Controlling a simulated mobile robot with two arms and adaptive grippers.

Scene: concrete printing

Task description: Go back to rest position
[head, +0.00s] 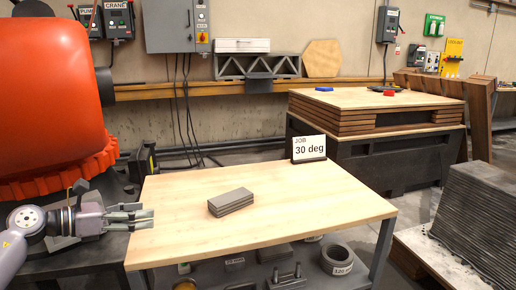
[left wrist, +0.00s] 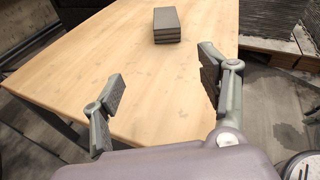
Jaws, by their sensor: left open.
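My left gripper (head: 142,218) comes in from the left in the head view, at the left edge of the wooden table (head: 310,215). In the left wrist view its two fingers (left wrist: 162,90) are spread apart with nothing between them. A grey layered block (head: 231,202) lies on the table, to the right of the gripper and clear of it. The block also shows in the left wrist view (left wrist: 167,25), beyond the fingertips. My right gripper is not in view.
A sign reading "JOB 30 deg" (head: 309,149) stands at the table's back edge. A large orange machine (head: 50,95) stands close at the left. A dark layered printed stack (head: 482,215) is at the right. Wooden boards (head: 375,98) lie on a dark bench behind. The table's front right is clear.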

